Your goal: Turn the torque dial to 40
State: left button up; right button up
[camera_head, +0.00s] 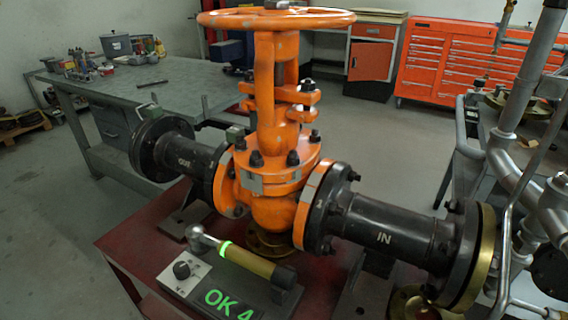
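The torque dial (181,270) is a small black knob on a white plate at the bottom left of the head view. Its pointer and scale marks are too small to read. Beside it a torque wrench with a yellow handle (250,262) and a lit green ring lies on a dark base (284,292). Green text on the base reads "OK 4", cut off by the bottom edge of the picture. An orange gate valve (272,180) with a handwheel (275,19) stands behind it, between dark pipes marked OUS or similar and IN. Neither gripper is in view.
A red table (130,245) carries the valve and wrench base. The dark IN pipe (385,232) with a brass-rimmed flange is to the right. Silver tubes (512,165) crowd the right edge. A green-grey workbench (185,85) and orange tool cabinets (437,60) stand behind.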

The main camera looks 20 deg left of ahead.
aim_at(181, 270)
jog(key=k+j+u, duration=0.1)
jog(key=u, duration=0.3)
jog(key=j+u, duration=0.2)
jog(key=u, duration=0.2)
jog(key=k, duration=0.05)
